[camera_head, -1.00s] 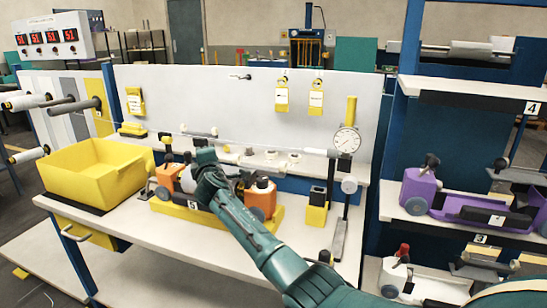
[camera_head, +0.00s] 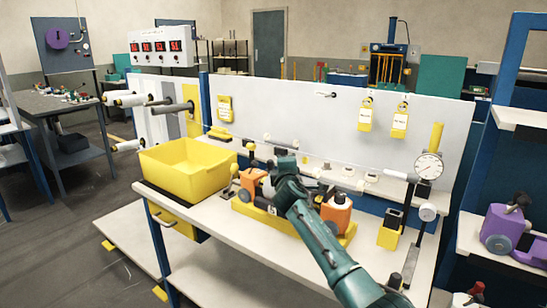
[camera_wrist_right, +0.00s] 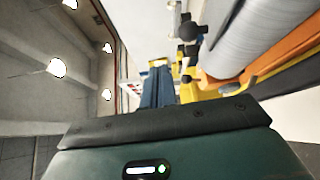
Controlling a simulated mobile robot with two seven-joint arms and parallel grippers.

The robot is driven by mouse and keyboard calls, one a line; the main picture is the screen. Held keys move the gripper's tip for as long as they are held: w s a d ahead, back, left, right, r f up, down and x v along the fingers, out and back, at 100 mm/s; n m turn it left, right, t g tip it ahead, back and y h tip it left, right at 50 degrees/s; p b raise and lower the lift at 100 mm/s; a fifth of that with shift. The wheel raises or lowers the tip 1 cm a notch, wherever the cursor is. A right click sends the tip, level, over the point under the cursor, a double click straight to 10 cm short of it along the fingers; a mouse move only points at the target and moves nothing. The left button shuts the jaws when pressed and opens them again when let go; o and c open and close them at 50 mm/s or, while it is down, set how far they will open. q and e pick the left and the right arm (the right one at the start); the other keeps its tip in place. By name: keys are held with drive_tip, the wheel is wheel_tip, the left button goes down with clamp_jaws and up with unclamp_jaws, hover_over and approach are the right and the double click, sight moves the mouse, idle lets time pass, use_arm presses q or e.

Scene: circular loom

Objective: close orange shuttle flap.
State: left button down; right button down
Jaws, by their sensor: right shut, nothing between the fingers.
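The orange shuttle (camera_head: 337,214) sits in a yellow cradle (camera_head: 243,207) on the workbench. Its orange ends show on both sides of my right arm, which covers much of its middle. In the right wrist view an orange part (camera_wrist_right: 283,55) is at the upper right, beside a large grey cylinder (camera_wrist_right: 243,32). My right gripper (camera_head: 284,164) is shut and empty, over or just behind the shuttle's middle; I cannot tell whether it touches. The flap cannot be made out clearly. My left gripper is not in view.
A yellow bin (camera_head: 188,172) stands left of the cradle. A dial gauge (camera_head: 428,167) on a stand and a small yellow block with a dark top (camera_head: 390,234) are to the right. A purple shuttle (camera_head: 508,228) is on the right shelf. The bench front (camera_head: 225,256) is clear.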

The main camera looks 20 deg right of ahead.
drive_tip(key=s+a+r, duration=0.5)
drive_tip(key=s, duration=0.1)
drive_tip(key=s+a+f+m+g+y, duration=0.1)
drive_tip(key=s+f+m+y, duration=0.1)
drive_tip(key=s+f, duration=0.5)
drive_tip(key=s+f+m+g+y, duration=0.1)
drive_tip(key=s+f, duration=0.2)
drive_tip(key=f, duration=0.7)
drive_tip(key=s+a+f+m+g+y, duration=0.1)
drive_tip(key=s+f+m+y, duration=0.1)
drive_tip(key=s+f, duration=0.5)
drive_tip(key=s+f+m+g+y, duration=0.1)
drive_tip(key=s+f, duration=0.3)
drive_tip(key=s, duration=0.4)
drive_tip(key=s+a+f+m+g+y, duration=0.1)
drive_tip(key=s+f+m, duration=0.2)
drive_tip(key=s, duration=0.4)
drive_tip(key=s+f+m+g, duration=0.1)
drive_tip(key=s+f+m, duration=0.3)
drive_tip(key=s, duration=0.4)
drive_tip(key=shift+s+a+f+y, duration=0.15)
drive_tip(key=shift+s+f+y, duration=0.15)
drive_tip(key=shift+s+y, duration=0.1)
